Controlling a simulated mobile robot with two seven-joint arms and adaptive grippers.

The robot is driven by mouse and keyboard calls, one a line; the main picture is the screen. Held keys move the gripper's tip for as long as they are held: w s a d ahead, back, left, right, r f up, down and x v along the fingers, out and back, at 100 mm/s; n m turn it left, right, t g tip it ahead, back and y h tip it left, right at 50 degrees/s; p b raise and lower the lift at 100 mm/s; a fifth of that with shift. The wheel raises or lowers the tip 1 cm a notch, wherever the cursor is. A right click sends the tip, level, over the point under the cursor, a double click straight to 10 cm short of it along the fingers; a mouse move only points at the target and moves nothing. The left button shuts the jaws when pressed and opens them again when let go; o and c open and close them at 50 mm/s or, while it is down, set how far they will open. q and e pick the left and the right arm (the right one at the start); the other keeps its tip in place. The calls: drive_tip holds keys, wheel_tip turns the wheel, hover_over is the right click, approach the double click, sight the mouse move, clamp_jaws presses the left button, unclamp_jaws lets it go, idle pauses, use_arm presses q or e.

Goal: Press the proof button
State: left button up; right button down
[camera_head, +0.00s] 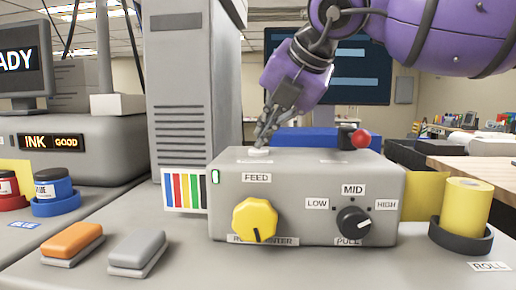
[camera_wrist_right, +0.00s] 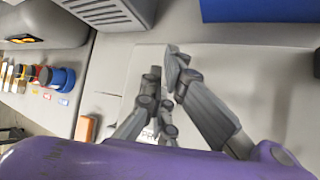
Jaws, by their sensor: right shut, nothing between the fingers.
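A grey control box (camera_head: 300,190) stands in the middle of the head view. A small white button (camera_head: 259,152) sits on its top, toward the left, with a label beside it too small to read. My right gripper (camera_head: 264,138) comes down from the upper right, shut and empty, with its fingertips just above or touching the white button; I cannot tell which. In the right wrist view the gripper's fingers (camera_wrist_right: 164,68) are over the box's pale top, and the button is not clearly visible. My left gripper is not in view.
The box front has a yellow knob (camera_head: 255,219) and a black knob (camera_head: 353,221). A red-balled lever (camera_head: 361,139) stands on its top right. A yellow roll (camera_head: 466,208) stands at right. An orange block (camera_head: 72,240) and grey block (camera_head: 137,251) lie front left.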

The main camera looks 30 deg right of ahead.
idle(0.5)
use_arm(q)
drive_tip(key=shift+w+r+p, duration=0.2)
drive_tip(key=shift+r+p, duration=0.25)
drive_tip(key=shift+p, duration=0.05)
use_arm(e)
drive_tip(key=shift+r, duration=0.9)
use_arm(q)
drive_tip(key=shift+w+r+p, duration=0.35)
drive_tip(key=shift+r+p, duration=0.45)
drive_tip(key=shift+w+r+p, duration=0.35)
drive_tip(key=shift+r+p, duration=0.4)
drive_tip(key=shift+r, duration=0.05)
use_arm(e)
drive_tip(key=shift+r, duration=2.5)
